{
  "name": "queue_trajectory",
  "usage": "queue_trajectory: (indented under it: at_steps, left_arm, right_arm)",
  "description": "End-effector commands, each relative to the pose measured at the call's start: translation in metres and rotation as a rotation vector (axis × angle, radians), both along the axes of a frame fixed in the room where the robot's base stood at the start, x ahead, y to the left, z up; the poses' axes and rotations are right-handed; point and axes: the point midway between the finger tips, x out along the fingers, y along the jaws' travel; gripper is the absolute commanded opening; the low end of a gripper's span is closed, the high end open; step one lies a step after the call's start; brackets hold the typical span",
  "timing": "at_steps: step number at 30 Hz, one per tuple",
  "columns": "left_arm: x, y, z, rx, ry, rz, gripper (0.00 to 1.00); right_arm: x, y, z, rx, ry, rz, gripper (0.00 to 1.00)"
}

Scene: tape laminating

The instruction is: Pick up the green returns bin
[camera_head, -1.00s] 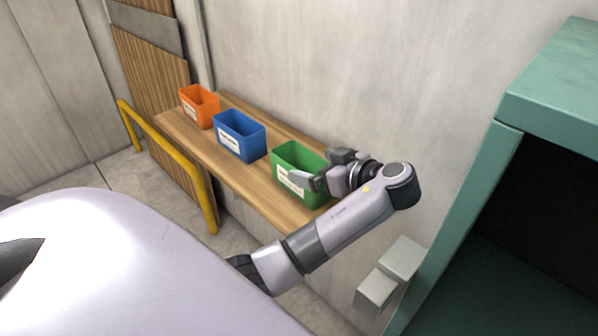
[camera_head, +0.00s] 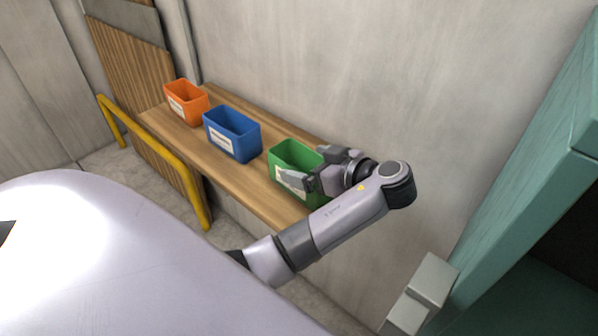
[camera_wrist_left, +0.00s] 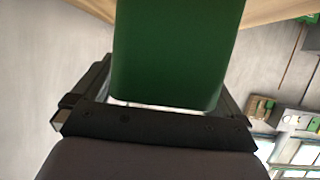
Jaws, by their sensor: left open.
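The green bin (camera_head: 296,156) stands upright on the wooden shelf at its near right end, with a white label on its front. In the left wrist view the green bin (camera_wrist_left: 170,50) fills the space between the fingers. My left gripper (camera_head: 312,170) is open, with one finger at the bin's front and the other behind near its right end. I cannot tell whether either finger touches it. Part of the bin's right side is hidden by the gripper. My right gripper does not show.
A blue bin (camera_head: 232,134) and an orange bin (camera_head: 186,102) stand farther left on the wooden shelf (camera_head: 252,185). A yellow rail (camera_head: 170,160) runs in front. A wall is behind, a teal cabinet (camera_head: 530,150) at right, and a grey box (camera_head: 432,280) below it.

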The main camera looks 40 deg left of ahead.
Motion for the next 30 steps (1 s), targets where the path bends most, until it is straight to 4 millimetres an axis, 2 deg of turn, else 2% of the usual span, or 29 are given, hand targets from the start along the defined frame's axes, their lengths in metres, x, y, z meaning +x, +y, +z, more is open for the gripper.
queue_trajectory:
  at_steps: [9, 14, 15, 16, 25, 30]
  left_arm:
    - [0.0, -0.001, 0.0, 0.0, 0.0, 0.0, 1.0]
    - [0.0, -0.001, 0.0, 0.0, 0.0, 0.0, 0.48]
    - [0.0, -0.001, 0.0, 0.0, 0.0, 0.0, 0.35]
    - [0.0, -0.001, 0.0, 0.0, -0.001, -0.001, 0.3]
    - [0.0, -0.001, 0.003, 0.0, -0.003, 0.0, 0.3]
    - [0.001, -0.001, 0.017, -0.001, -0.007, -0.001, 0.3]
  right_arm:
    - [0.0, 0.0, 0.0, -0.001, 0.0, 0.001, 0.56]
    - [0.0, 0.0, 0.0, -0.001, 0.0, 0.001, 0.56]
    - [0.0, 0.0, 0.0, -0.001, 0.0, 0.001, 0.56]
    - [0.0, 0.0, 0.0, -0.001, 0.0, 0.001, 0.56]
    - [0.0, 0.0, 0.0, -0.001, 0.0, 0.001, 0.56]
    - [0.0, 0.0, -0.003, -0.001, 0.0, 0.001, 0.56]
